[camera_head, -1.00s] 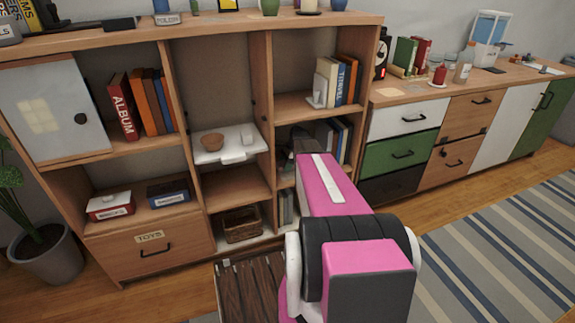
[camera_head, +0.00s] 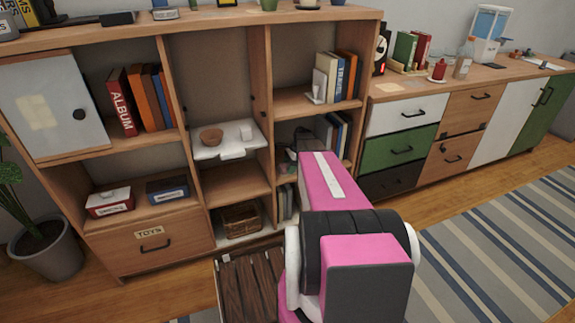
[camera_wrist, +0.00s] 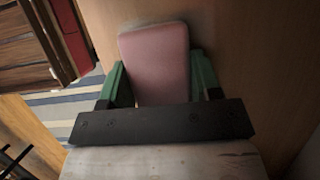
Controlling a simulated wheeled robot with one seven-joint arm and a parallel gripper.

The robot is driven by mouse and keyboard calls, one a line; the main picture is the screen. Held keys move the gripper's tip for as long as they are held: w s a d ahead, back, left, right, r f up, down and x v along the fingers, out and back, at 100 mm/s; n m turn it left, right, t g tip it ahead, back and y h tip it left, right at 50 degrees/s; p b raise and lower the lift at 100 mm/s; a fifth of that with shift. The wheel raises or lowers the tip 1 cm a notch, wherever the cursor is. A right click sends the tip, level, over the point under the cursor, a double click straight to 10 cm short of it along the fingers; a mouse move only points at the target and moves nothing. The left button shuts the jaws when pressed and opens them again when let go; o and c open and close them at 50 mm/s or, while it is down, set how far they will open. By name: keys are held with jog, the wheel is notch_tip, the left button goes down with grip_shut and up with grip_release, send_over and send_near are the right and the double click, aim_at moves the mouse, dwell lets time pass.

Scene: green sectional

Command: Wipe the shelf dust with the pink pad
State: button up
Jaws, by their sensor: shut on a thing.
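My gripper (camera_wrist: 160,84) has green fingers in the wrist view, closed on the sides of the pink pad (camera_wrist: 154,50). The pad points away from the wrist, beside a brown wooden panel. My arm hides the gripper and pad there.
Books (camera_head: 334,76) stand in the upper right compartment. A wicker basket (camera_head: 240,218) sits low down. A dresser (camera_head: 465,125) stands right; striped rug (camera_head: 500,240) is clear.

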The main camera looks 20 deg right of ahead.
aim_at(287, 177)
jog(key=shift+s+d+f, duration=0.1)
jog(key=shift+s+f, duration=0.05)
jog(key=shift+s, duration=2)
jog(key=shift+a, duration=0.85)
jog(key=shift+w+a+r, duration=0.1)
jog(key=shift+w, duration=1.65)
jog(key=shift+w+a+r, duration=0.1)
jog(key=shift+w+a, duration=0.05)
jog(key=shift+w, duration=1.6)
jog(key=shift+w+a+r, duration=0.1)
jog(key=shift+w, duration=1.65)
